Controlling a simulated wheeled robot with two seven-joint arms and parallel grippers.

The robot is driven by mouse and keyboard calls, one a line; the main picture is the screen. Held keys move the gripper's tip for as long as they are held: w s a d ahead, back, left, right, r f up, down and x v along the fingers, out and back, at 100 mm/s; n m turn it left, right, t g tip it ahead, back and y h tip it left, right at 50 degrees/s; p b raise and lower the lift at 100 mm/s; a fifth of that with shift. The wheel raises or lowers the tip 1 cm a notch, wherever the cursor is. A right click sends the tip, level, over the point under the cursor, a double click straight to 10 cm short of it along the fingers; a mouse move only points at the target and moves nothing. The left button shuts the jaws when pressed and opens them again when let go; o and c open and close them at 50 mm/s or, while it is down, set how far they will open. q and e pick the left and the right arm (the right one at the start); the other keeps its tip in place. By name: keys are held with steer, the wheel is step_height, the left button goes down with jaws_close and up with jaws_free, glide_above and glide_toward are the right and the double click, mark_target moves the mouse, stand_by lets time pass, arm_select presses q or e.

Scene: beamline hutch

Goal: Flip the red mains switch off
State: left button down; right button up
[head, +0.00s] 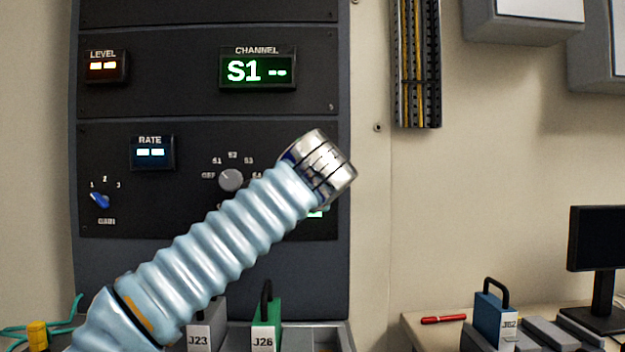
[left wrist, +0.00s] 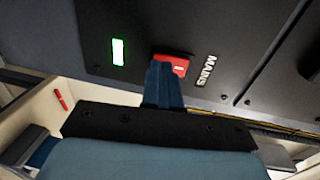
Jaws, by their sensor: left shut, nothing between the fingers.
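The red mains switch (left wrist: 178,66) shows in the left wrist view on the dark panel, beside the white MAINS label (left wrist: 207,70). A lit green indicator (left wrist: 118,52) is on its other side. My left gripper (left wrist: 163,70) is shut and empty, its fingertips right at the switch and covering part of it. I cannot tell if they touch, nor which way the switch is tipped. In the head view my left arm hides the switch and the fingers; only part of the lit green indicator (head: 317,212) shows below the metal wrist. My right gripper is not in view.
The rack panel carries a CHANNEL display (head: 258,69) reading S1, a lit RATE display (head: 152,153), a grey selector knob (head: 231,180) and a blue gain knob (head: 101,200). A red pen (head: 443,319) lies right.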

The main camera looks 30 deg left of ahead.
arm_select(q)
steer(key=shift+w+a, duration=0.25)
steer(key=shift+w, duration=0.2)
steer(key=shift+f, duration=0.1)
steer(key=shift+w+a+f+t+y+b, duration=0.2)
steer(key=shift+w+t+y+b, duration=0.15)
steer(key=shift+b, duration=0.35)
steer(key=shift+s, duration=0.1)
